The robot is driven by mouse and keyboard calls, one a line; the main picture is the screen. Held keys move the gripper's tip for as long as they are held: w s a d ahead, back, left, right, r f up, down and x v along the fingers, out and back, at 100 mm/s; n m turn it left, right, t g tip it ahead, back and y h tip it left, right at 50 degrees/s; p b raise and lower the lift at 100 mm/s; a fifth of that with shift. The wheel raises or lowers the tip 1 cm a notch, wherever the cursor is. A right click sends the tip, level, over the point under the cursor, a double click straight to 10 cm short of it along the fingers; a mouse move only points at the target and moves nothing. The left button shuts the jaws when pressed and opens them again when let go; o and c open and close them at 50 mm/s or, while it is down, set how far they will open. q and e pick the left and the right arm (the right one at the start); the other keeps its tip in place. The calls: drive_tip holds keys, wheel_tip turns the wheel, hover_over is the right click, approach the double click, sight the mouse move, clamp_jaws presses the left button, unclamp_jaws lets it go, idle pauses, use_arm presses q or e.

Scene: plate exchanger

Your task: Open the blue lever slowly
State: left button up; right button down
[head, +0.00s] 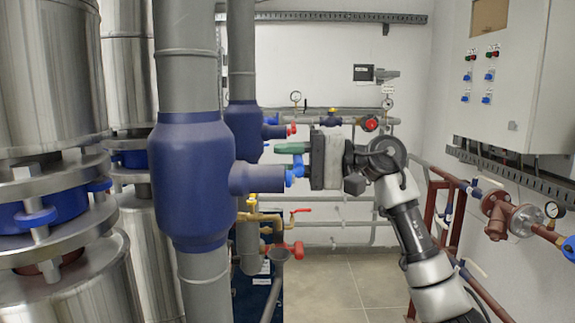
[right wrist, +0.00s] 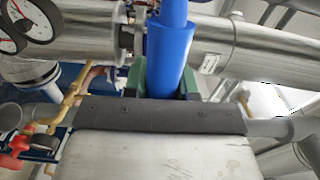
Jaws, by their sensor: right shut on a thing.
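The blue lever (head: 297,166) is at the end of the blue side branch of the large grey pipe in the head view, partly hidden by my right gripper. My right gripper (head: 290,149) comes in from the right, and its green fingers are at the lever. In the right wrist view the lever (right wrist: 169,50) runs up the picture between the green fingertips (right wrist: 163,84), which are shut on it from both sides. The lever's lower end is hidden behind the gripper's dark edge. My left gripper is not in view.
A large grey pipe with a blue sleeve (head: 192,180) stands just left of the lever. A smaller red-handled valve (head: 300,211) sits below. A control cabinet (head: 505,75) and red pipes (head: 450,215) are on the right. The tiled floor (head: 335,285) below is clear.

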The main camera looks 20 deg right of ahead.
drive_tip(key=shift+s+r+n+b, duration=0.1)
drive_tip(key=shift+r+n+b, duration=0.45)
drive_tip(key=shift+r+n, duration=0.2)
drive_tip(key=c, duration=0.9)
unclamp_jaws()
use_arm(q)
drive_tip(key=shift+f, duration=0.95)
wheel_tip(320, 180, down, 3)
drive_tip(key=b, duration=0.3)
use_arm(e)
drive_tip(key=v, duration=1)
drive_tip(key=shift+d, duration=0.4)
